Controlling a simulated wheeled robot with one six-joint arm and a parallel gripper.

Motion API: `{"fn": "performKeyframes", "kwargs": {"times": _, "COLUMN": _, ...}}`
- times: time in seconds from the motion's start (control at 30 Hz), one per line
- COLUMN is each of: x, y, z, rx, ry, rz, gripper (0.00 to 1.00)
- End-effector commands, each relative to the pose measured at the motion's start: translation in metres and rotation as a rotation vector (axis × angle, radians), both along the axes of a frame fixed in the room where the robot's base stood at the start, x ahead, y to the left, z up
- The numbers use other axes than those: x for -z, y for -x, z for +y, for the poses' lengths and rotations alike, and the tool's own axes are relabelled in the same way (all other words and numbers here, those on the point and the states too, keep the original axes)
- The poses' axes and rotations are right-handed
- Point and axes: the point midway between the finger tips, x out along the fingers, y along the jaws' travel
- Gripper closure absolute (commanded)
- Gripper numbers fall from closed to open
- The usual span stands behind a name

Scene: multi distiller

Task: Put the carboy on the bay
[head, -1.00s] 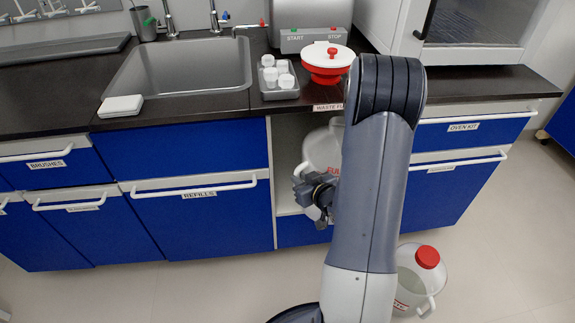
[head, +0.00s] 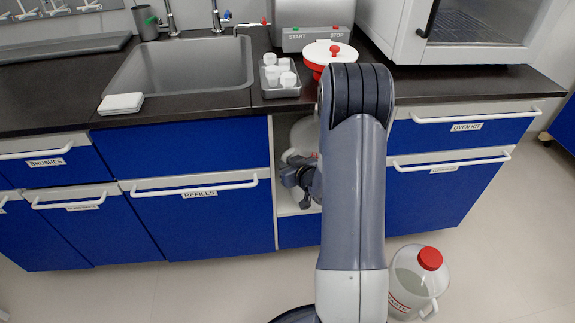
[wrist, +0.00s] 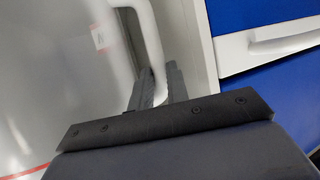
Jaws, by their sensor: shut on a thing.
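A pale translucent carboy (head: 303,132) is in the open bay (head: 287,209) under the counter, mostly hidden behind my arm. In the wrist view the carboy (wrist: 65,75) fills the left side, with its white handle (wrist: 147,45) running down between my fingers. My gripper (wrist: 156,88) is shut on that handle. In the head view my gripper (head: 300,178) is at the bay's opening, partly hidden by my arm. I cannot tell whether the carboy's base rests on the bay floor.
A second carboy with a red cap (head: 418,280) stands on the floor at the right. Blue cabinets flank the bay: refills (head: 205,225) at left, oven kit (head: 455,135) at right. A red and white funnel (head: 325,52) sits on the counter above.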

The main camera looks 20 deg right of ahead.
Motion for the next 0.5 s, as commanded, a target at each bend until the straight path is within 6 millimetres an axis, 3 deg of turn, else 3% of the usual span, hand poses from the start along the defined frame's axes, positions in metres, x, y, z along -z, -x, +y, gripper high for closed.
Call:
{"fn": "performKeyframes", "kwargs": {"times": 0.27, "x": 0.0002, "y": -0.001, "z": -0.0003, "rx": -0.002, "ry": 0.004, "rz": -0.006, "gripper": 1.0}}
{"fn": "performKeyframes", "kwargs": {"times": 0.3, "x": 0.0019, "y": 0.0001, "z": 0.0, "rx": 0.0, "ry": 0.001, "rz": -0.001, "gripper": 0.82}}
{"fn": "performKeyframes", "kwargs": {"times": 0.4, "x": 0.0013, "y": 0.0002, "z": 0.0, "rx": 0.0, "ry": 0.0, "rz": -0.001, "gripper": 0.75}}
{"fn": "performKeyframes", "kwargs": {"times": 0.5, "x": 0.0013, "y": 0.0002, "z": -0.0001, "rx": 0.0, "ry": 0.0, "rz": -0.001, "gripper": 0.75}}
